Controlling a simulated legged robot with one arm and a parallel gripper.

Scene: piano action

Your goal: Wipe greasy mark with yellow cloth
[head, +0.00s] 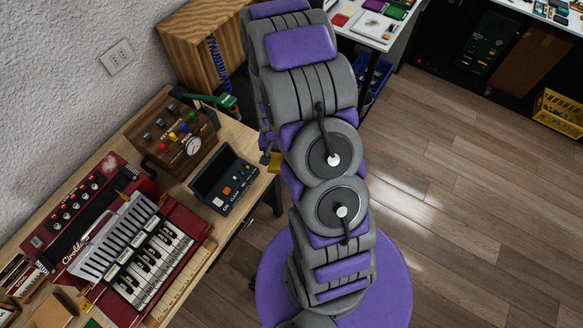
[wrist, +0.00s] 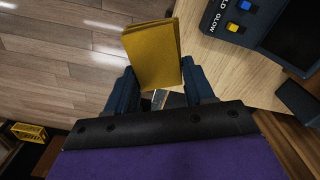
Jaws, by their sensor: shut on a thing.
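My gripper (wrist: 160,82) is shut on the yellow cloth (wrist: 152,50), which stands out folded between the two dark fingers in the wrist view. In the head view a small yellow patch of the cloth (head: 275,160) shows at the left side of my arm, near the bench's right end; the fingers are mostly hidden there. A pale, blotchy smudge (head: 108,164) lies on the upper end of the red keyboard instrument (head: 75,196); I cannot tell for certain that it is the greasy mark. The cloth is well apart from it, to its right.
On the wooden bench (head: 257,184), a dark control box with coloured buttons (head: 226,186) and a wooden box with a gauge (head: 176,140) stand between the cloth and the red instrument. A wooden cabinet (head: 190,45) stands behind. The floor (head: 460,200) at right is clear.

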